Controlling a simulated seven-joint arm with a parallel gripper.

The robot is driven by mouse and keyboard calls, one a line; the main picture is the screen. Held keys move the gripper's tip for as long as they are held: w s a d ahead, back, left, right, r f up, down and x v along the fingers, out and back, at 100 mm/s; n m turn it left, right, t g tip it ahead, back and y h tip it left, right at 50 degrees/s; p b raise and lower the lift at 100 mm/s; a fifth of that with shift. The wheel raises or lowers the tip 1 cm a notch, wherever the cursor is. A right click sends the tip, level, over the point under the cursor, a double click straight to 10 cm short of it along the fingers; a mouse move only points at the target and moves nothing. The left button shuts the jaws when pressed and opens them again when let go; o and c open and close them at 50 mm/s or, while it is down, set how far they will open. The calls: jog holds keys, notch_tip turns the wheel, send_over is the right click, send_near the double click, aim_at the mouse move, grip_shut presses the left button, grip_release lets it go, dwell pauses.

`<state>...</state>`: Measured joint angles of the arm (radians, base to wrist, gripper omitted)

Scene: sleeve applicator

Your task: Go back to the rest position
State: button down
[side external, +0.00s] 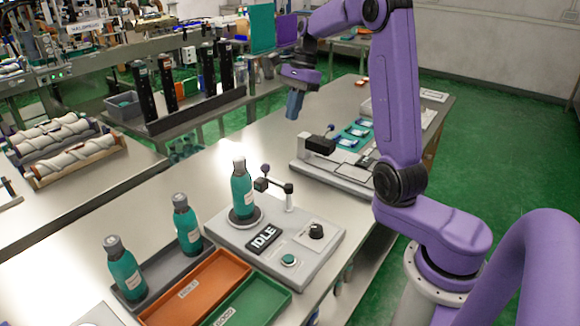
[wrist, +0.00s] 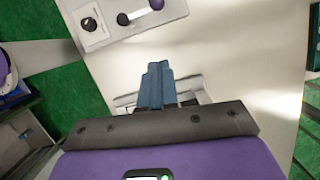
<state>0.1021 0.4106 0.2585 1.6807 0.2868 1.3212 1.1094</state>
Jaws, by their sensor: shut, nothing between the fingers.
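My gripper (side external: 295,103) hangs below my purple wrist, above the far part of the steel bench, with its blue fingers together and empty. In the wrist view the shut blue fingers (wrist: 157,82) point over the bare bench top. A teal bottle (side external: 241,190) with a grey cap stands upright on the round plate of the applicator machine (side external: 322,262), whose sign reads IDLE. Two more teal bottles, one nearer (side external: 125,270) and one farther (side external: 187,224), stand upright in a grey tray (side external: 165,272). My gripper is well clear of all bottles.
An orange tray (side external: 200,287) and a green tray (side external: 250,303) lie in front of the machine. A second grey machine (side external: 325,165) with teal-and-white pieces (side external: 352,134) stands farther along the bench. Dark upright posts (side external: 167,82) stand to the left. The bench under my gripper is mostly clear.

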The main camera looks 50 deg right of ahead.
jog(key=s+a+f+n+g+h, duration=0.1)
jog(key=s+a+n, duration=0.4)
jog(key=a+n, duration=0.3)
jog(key=s+a+f+n+h, duration=0.1)
jog(key=s+a+n, duration=0.4)
jog(key=a+n, duration=0.35)
jog(key=s+a+f+n, duration=0.1)
jog(key=s+f+n, duration=0.1)
jog(key=s+n, duration=0.6)
jog(key=s+a+f+n+h, duration=0.1)
jog(key=s+f+n, duration=0.1)
jog(key=s+n, duration=0.5)
jog(key=s, duration=0.4)
jog(key=shift+s+n+t, duration=0.15)
jog(key=shift+n+t, duration=0.2)
jog(key=shift+t, duration=0.05)
